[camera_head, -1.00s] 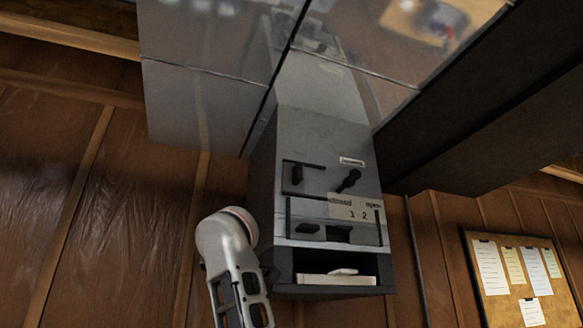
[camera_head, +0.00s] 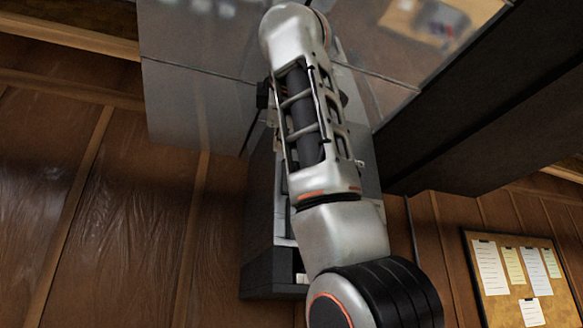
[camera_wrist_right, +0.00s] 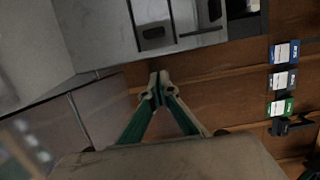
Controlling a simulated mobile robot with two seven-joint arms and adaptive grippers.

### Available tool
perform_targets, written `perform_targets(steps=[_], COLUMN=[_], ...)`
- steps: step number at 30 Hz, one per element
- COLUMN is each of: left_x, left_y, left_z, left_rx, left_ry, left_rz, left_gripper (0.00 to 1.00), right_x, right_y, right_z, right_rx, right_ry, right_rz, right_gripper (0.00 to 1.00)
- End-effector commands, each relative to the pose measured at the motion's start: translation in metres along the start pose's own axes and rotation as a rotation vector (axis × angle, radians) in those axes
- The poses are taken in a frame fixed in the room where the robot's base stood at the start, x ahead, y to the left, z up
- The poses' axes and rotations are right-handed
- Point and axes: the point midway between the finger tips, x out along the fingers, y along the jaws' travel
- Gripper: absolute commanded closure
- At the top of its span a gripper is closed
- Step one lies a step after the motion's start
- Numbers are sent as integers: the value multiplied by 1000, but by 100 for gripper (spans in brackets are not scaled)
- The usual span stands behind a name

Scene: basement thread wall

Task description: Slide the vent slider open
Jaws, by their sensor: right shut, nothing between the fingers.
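The grey wall unit (camera_head: 262,215) shows only at its left side and lower edge in the head view; my right arm covers its front, so the vent slider is hidden there. In the right wrist view the unit's grey face (camera_wrist_right: 105,35) is at the top, with a dark recess (camera_wrist_right: 152,33) holding a small dark piece and a thin dark slot beside it. I cannot tell which of these is the vent slider. My right gripper (camera_wrist_right: 158,88) is shut and empty, its fingertips below the recess in the picture, apparently apart from the face. My left gripper is not in view.
Glossy grey panels (camera_head: 195,105) and a dark beam (camera_head: 470,110) are above and beside the unit. A corkboard (camera_head: 548,262) with papers is at right. In the wrist view, several labelled packs (camera_wrist_right: 284,80) and a black object (camera_wrist_right: 290,127) are at right against brown wood.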

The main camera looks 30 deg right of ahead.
Motion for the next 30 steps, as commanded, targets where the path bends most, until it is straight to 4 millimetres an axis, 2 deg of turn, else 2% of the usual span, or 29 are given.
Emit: perform_targets(steps=[7,11,14,26,30], left_x=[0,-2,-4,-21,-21], left_y=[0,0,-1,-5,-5], left_z=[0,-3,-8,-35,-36], left_rx=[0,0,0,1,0], left_ry=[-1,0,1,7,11], left_rz=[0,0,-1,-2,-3], left_gripper=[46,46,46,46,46], right_x=[1,9,23,101,106], right_y=[0,0,1,2,0], right_z=[0,0,1,1,20], right_rx=[0,-1,1,0,1], right_ry=[0,-1,-2,-2,-2], right_rz=[-1,-2,-2,-4,0], right_gripper=[100,100,100,100,100])
